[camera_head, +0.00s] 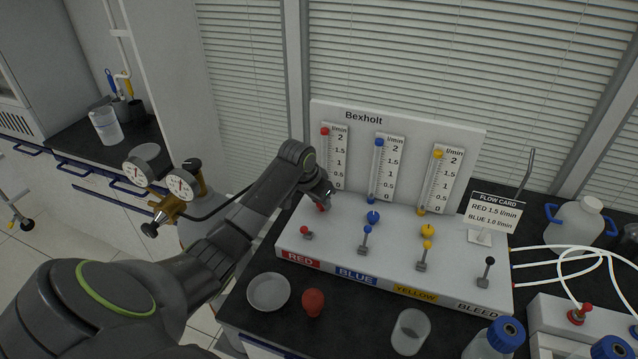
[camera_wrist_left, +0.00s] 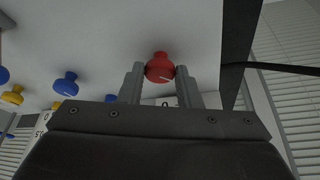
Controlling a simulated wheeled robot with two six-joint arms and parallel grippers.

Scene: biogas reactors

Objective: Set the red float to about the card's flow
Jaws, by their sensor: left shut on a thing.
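The red float (camera_head: 325,131) sits at the top of the red scale (camera_head: 336,165), at or a little above the 2 mark. The flow card (camera_head: 494,213) reads RED 1.5 l/min and BLUE 1.0 l/min. My left gripper (camera_head: 322,205) is at the red knob (camera_head: 321,208) below the red tube. In the left wrist view the red knob (camera_wrist_left: 160,68), with a white pointer line, is between the two fingers, and the gripper (camera_wrist_left: 160,76) is shut on it. My arm and gripper partly hide the knob in the head view. My right gripper is not in view.
The blue float (camera_head: 379,142) and yellow float (camera_head: 437,154) are high in their tubes. Toggle levers stand along the panel's front, including the red lever (camera_head: 306,232) and black bleed lever (camera_head: 488,263). A dish (camera_head: 268,292), red bulb (camera_head: 313,303) and beaker (camera_head: 410,332) stand in front.

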